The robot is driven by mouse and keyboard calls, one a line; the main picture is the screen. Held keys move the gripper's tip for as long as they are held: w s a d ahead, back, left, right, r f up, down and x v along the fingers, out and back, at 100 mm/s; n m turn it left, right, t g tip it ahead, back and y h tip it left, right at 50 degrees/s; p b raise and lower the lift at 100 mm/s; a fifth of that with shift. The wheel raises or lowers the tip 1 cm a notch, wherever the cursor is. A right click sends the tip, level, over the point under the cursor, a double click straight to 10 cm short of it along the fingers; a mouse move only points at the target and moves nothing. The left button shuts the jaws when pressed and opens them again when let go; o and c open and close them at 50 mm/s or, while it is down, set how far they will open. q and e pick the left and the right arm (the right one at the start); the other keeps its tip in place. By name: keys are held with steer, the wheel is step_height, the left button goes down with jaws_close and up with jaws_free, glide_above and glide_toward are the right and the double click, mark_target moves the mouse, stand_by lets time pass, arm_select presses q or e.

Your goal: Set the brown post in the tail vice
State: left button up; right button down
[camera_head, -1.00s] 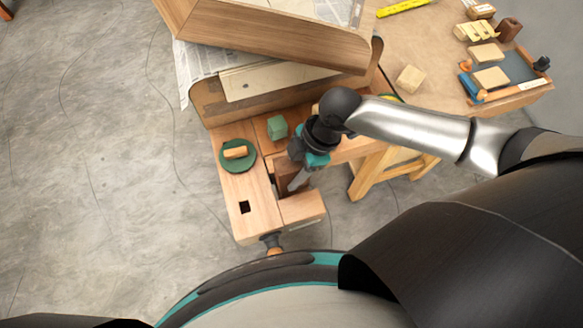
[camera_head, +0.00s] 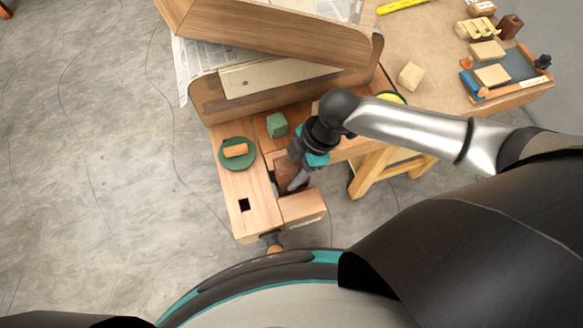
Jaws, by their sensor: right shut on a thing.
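The tail vice (camera_head: 302,207) is at the near end of the wooden bench, with a gap between its block and the bench top. My right gripper (camera_head: 297,184) reaches down into this gap, its fingers pointing toward the near side. It is shut on the brown post (camera_head: 284,171), a dark brown piece seen in the gap. The fingers and wrist hide much of the post, so I cannot tell how deep it sits or whether it touches the vice faces. My left gripper is out of view.
A green dish (camera_head: 228,160) with an orange-brown block (camera_head: 236,150) and a green cube (camera_head: 277,125) are on the bench by the gripper. A curved wooden lamination (camera_head: 270,42) stands behind. A blue-grey tray (camera_head: 511,68) is far right. The square hole (camera_head: 244,205) is empty.

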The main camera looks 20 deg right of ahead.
steer(key=shift+f, duration=0.1)
steer(key=shift+c, duration=1)
jaws_free()
steer(key=shift+c, duration=0.9)
steer(key=o, duration=0.3)
steer(key=shift+o, duration=0.2)
steer(key=shift+w, duration=0.1)
